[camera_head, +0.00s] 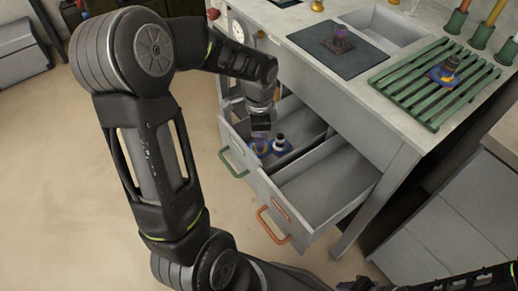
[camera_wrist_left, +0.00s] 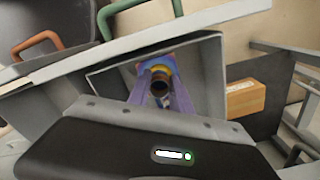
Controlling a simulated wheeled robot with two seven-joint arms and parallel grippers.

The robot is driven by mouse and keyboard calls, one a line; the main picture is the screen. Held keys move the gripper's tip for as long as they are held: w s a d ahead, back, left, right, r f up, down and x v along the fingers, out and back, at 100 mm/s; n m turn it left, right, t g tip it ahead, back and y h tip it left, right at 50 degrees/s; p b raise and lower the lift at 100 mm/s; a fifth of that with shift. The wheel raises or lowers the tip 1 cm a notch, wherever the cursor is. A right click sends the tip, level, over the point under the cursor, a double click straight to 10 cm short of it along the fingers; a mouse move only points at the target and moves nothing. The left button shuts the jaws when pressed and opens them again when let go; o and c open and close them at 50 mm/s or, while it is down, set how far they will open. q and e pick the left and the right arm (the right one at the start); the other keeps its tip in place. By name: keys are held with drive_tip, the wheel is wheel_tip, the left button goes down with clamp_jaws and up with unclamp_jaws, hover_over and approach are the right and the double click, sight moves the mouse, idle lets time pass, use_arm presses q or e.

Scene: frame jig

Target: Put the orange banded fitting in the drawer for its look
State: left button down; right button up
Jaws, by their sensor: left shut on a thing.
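The fitting (camera_wrist_left: 160,72), with a blue base, a yellow-orange band and a dark round top, sits between the purple fingers of my left gripper (camera_wrist_left: 160,100), which is shut on it. In the head view my left gripper (camera_head: 261,138) reaches down into the open green-handled drawer (camera_head: 239,157), with the held fitting low inside and partly hidden. A second fitting (camera_head: 280,143), black and white on a blue base, stands in the same drawer just right of it. The orange-handled drawer (camera_head: 320,190) is open and looks empty. My right gripper is not in view.
A black-topped fitting (camera_head: 446,70) stands on a green slatted rack (camera_head: 405,85). Green holders (camera_head: 456,22) line the back right. The bench edge overhangs the drawers.

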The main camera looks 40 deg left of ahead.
use_arm(q)
drive_tip(key=shift+f+b, duration=0.7)
drive_tip(key=shift+f, duration=1.5)
drive_tip(key=shift+f, duration=0.15)
drive_tip(key=c, duration=1.2)
unclamp_jaws()
drive_tip(key=shift+o, duration=0.2)
drive_tip(key=shift+r, duration=0.7)
wheel_tip(320, 180, up, 11)
drive_tip(key=p, duration=0.3)
drive_tip(key=shift+p, duration=0.3)
